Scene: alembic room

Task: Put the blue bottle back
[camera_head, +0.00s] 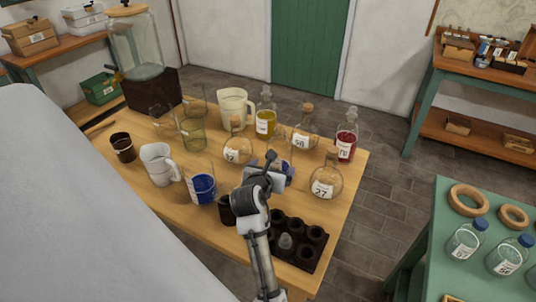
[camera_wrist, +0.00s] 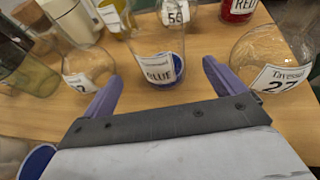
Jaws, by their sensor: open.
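The blue bottle, a clear glass vessel with a label reading BLUE (camera_wrist: 160,69) and a little blue liquid at its bottom, stands on the table. In the wrist view it is straight ahead, between the lines of my two fingers. My gripper (camera_wrist: 162,88) is open, with its purple fingers spread and nothing held. In the head view my gripper (camera_head: 277,174) is in front of the bottle and hides most of it. I cannot tell if a finger touches the glass.
Round flasks, including flask 27 (camera_head: 326,183) at right and another (camera_head: 237,148) at left, stand close by. A beaker of blue liquid (camera_head: 203,188), a white jug (camera_head: 158,164) and a dark holed rack (camera_head: 318,256) are nearer. Red (camera_head: 346,140) and yellow (camera_head: 265,122) bottles stand behind.

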